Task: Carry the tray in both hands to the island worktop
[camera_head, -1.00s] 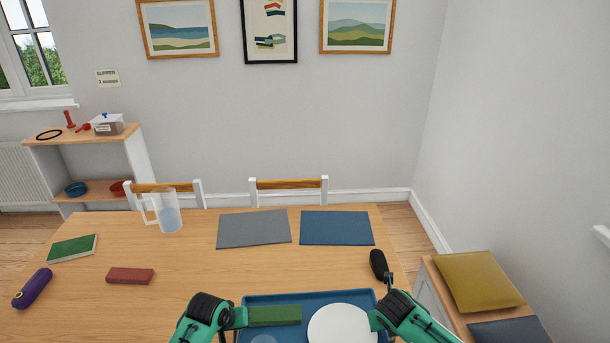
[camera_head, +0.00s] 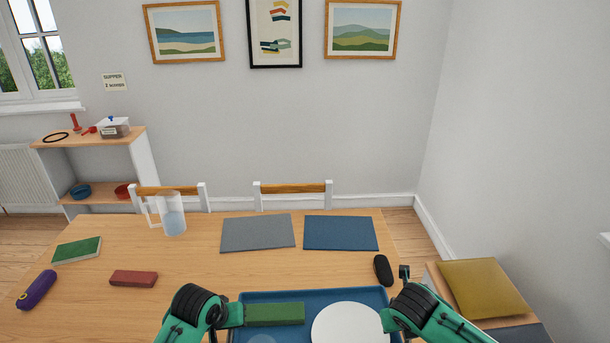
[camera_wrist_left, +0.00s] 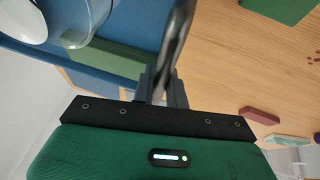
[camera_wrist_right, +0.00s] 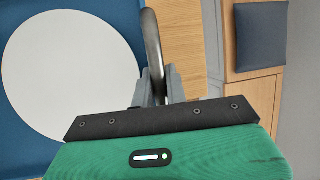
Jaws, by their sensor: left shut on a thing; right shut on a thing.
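The blue tray (camera_head: 310,294) is low in the head view, at the near edge of the wooden table, its near part cut off. It carries a white plate (camera_head: 348,327), a green block (camera_head: 275,313) and a clear glass (camera_head: 262,338), partly seen. My left gripper (camera_wrist_left: 163,88) is shut on a dark curved handle (camera_wrist_left: 181,40) at the tray's left side. My right gripper (camera_wrist_right: 158,88) is shut on a grey handle (camera_wrist_right: 152,40) at its right side, beside the plate. I cannot tell whether the tray touches the table. No island worktop is identifiable.
On the table (camera_head: 200,265) are a jug (camera_head: 172,215), grey (camera_head: 258,232) and blue (camera_head: 341,232) mats, a red block (camera_head: 133,279), a green book (camera_head: 77,250), a purple case (camera_head: 36,289) and a black object (camera_head: 382,269). A cushioned bench (camera_head: 433,287) stands at right.

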